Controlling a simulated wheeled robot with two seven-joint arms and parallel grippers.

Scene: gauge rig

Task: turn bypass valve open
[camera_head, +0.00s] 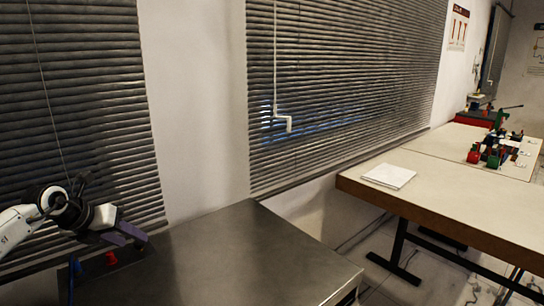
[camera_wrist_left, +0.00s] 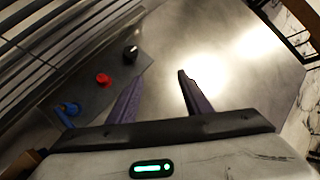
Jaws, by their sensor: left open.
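A dark panel (camera_wrist_left: 82,104) lies along the edge of the metal table, with a blue handle (camera_wrist_left: 71,108), a red knob (camera_wrist_left: 103,79) and a black knob (camera_wrist_left: 130,53) in a row. No label shows which of them is the bypass valve. The head view shows the blue handle (camera_head: 75,266) and the red knob (camera_head: 111,258); the black knob cannot be made out there. My left gripper (camera_head: 130,236) is over the panel's right part. In the left wrist view its purple fingers (camera_wrist_left: 160,77) are apart with nothing between them, right of the red knob.
The bare metal table top (camera_head: 255,245) is clear to the right of the panel. Slatted blinds (camera_head: 75,105) stand behind it. A wooden table (camera_head: 460,200) with a white booklet (camera_head: 388,176) and several small devices stands farther right, across a gap.

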